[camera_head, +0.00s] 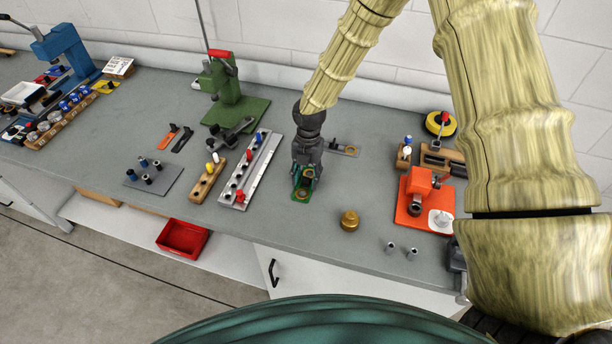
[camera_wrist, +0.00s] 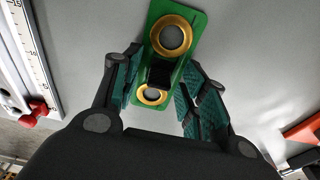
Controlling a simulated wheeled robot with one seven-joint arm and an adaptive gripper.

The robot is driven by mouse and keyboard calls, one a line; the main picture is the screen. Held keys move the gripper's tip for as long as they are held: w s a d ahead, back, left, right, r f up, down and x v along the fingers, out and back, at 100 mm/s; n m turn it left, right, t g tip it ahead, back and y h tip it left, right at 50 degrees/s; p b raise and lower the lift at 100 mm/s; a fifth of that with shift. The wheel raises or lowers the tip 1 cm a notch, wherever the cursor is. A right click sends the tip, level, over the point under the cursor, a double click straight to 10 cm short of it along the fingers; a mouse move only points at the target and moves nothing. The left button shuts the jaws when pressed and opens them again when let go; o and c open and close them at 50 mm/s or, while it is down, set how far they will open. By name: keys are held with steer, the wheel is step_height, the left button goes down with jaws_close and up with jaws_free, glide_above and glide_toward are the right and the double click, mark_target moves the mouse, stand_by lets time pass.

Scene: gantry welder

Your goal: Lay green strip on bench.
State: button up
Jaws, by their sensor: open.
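The green strip (camera_wrist: 188,17) has two brass rings and a black block between them. In the wrist view it lies flat against the grey bench (camera_wrist: 255,60), between the fingers of my gripper (camera_wrist: 160,95). The fingers stand apart on either side of it, the left one close to its edge and the right one with a gap. In the head view my gripper (camera_head: 306,172) points down over the strip (camera_head: 302,194), hiding its far part. The strip appears to rest on the bench (camera_head: 340,205), right of the silver rail.
A silver rail (camera_head: 250,172) with red and blue pegs stands left of my gripper. A brass knob (camera_head: 349,220) is to the right, and an orange fixture (camera_head: 415,205) is farther right. A flat grey piece (camera_head: 342,149) lies behind. Bare bench lies between the strip and the knob.

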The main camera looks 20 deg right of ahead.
steer(key=shift+r, duration=0.15)
step_height(320, 180, up, 12)
steer(key=w+b, duration=0.1)
steer(key=b, duration=0.3)
steer(key=shift+d, duration=0.4)
steer(key=shift+w, duration=0.1)
